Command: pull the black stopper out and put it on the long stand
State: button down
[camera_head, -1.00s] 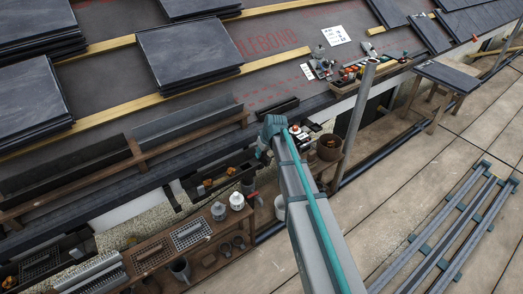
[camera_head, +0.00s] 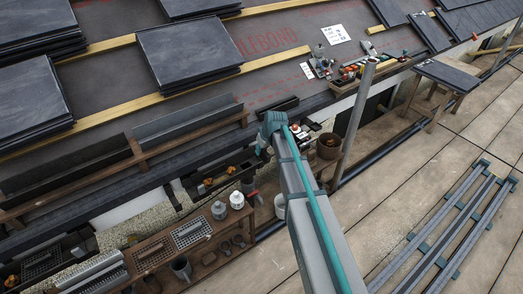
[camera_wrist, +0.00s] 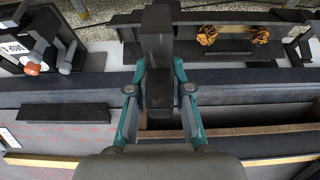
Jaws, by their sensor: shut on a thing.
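In the wrist view, my gripper (camera_wrist: 159,92) has its two teal fingers on either side of a dark upright block, which looks like the black stopper (camera_wrist: 158,45). The fingers are shut on it. The block's lower end lies between the fingers, above a brown-edged dark trough; I cannot tell whether it touches anything below. A long wooden stand (camera_head: 137,151) holding dark gutter lengths runs along the roof edge at left in the head view.
A dark gutter with orange leaf clumps (camera_wrist: 207,35) lies at the top right of the wrist view. A wooden bench (camera_head: 205,262) with grates and two pots stands below. Tools and a box (camera_head: 360,70) lie on the roof at the upper right.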

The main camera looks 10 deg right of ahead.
jog(key=shift+r+p, duration=1.8)
jog(key=shift+r, duration=1)
jog(key=shift+f, duration=0.1)
